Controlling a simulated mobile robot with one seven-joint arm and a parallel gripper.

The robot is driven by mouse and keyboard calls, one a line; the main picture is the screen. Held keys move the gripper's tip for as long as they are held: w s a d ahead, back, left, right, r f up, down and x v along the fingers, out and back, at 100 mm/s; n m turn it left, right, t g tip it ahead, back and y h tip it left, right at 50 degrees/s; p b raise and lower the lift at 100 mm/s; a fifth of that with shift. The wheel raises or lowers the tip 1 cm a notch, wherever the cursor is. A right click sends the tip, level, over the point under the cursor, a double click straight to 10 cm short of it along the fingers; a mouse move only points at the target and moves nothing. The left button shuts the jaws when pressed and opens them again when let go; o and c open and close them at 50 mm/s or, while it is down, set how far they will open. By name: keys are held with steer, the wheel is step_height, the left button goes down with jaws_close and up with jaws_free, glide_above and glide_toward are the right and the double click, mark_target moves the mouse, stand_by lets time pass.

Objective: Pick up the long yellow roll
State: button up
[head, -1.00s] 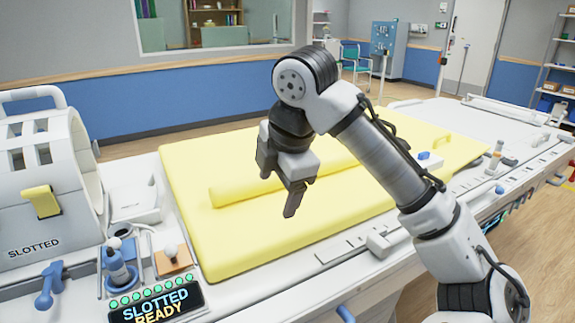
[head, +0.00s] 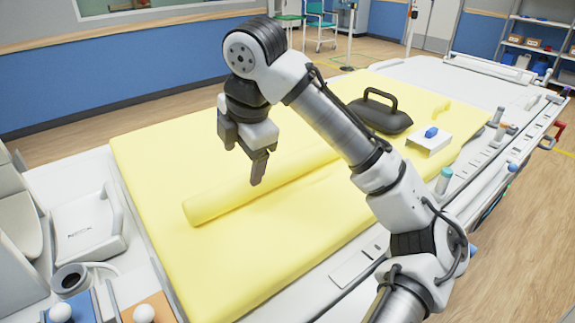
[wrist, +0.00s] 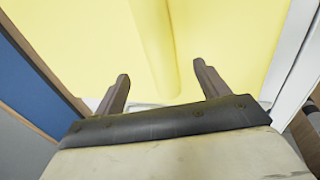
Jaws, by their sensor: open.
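The long yellow roll (head: 215,202) lies lengthwise on a yellow mat (head: 157,239) of nearly the same colour. Its near end is rounded and clear to see; its far part runs behind my arm in the head view. My gripper (head: 246,166) is over the roll in the head view, fingers pointing down, open and empty. In the wrist view the roll (wrist: 158,45) runs away from between the two spread fingers (wrist: 163,82). It appears apart from both fingers; the height of the gap is hard to tell.
A black handled pad (head: 381,116) and a white box with a blue knob (head: 430,140) sit toward the far right of the mat. A white device (head: 88,228) and white-balled items stand at the near left. The mat around the roll's near end is clear.

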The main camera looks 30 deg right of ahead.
mark_target(237, 184)
steer(key=x, duration=0.9)
steer(key=shift+w+a+f, duration=0.1)
steer(key=shift+a+f, duration=0.15)
steer(key=shift+f, duration=0.15)
steer(key=c, duration=1.1)
